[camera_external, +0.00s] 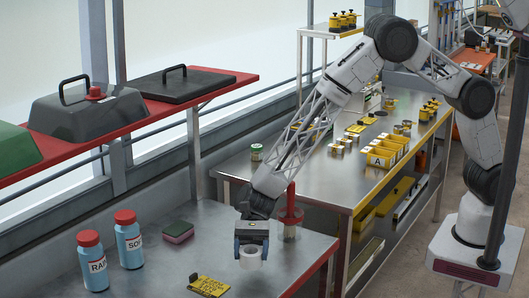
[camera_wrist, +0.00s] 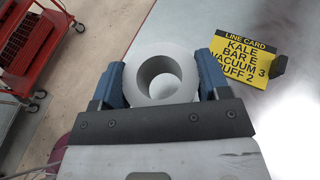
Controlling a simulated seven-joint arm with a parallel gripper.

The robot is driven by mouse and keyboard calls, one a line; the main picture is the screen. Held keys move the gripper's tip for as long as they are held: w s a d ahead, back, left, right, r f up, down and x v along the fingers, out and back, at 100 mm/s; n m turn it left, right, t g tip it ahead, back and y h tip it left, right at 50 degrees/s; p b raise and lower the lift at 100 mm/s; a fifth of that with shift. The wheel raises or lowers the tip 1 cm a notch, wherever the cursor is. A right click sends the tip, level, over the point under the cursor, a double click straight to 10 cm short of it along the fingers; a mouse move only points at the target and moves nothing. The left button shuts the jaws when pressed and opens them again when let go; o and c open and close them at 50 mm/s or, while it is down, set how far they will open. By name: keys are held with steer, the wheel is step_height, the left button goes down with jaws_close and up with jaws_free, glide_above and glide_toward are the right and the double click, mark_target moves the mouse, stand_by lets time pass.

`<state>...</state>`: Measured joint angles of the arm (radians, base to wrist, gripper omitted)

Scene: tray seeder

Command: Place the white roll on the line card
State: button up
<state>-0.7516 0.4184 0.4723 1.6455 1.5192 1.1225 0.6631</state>
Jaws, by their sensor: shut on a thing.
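The white roll (camera_external: 250,263) is a short hollow cylinder held between the blue fingers of my gripper (camera_external: 251,247) above the front steel table. In the wrist view the roll (camera_wrist: 161,76) sits between both blue fingertips of my gripper (camera_wrist: 162,82), its open end facing the camera. The line card (camera_external: 209,286) is yellow with black print and lies on the table, left of and nearer the camera than the roll. In the wrist view the card (camera_wrist: 240,56) lies to the right of the roll, apart from it. The exact height of the roll is hard to tell.
Two blue bottles with red caps (camera_external: 128,239) and a sponge (camera_external: 178,232) stand left on the table (camera_external: 215,225). A red-topped post (camera_external: 290,215) stands just right of my gripper. A black clip-like piece (camera_wrist: 279,64) touches the card's right edge. Table space between roll and card is clear.

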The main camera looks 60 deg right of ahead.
glide_above(207, 285)
steer(key=shift+f, duration=0.6)
steer(key=shift+f, duration=1.75)
steer(key=shift+f, duration=0.1)
steer(key=o, duration=0.9)
steer(key=shift+o, duration=0.2)
steer(key=v, duration=1.2)
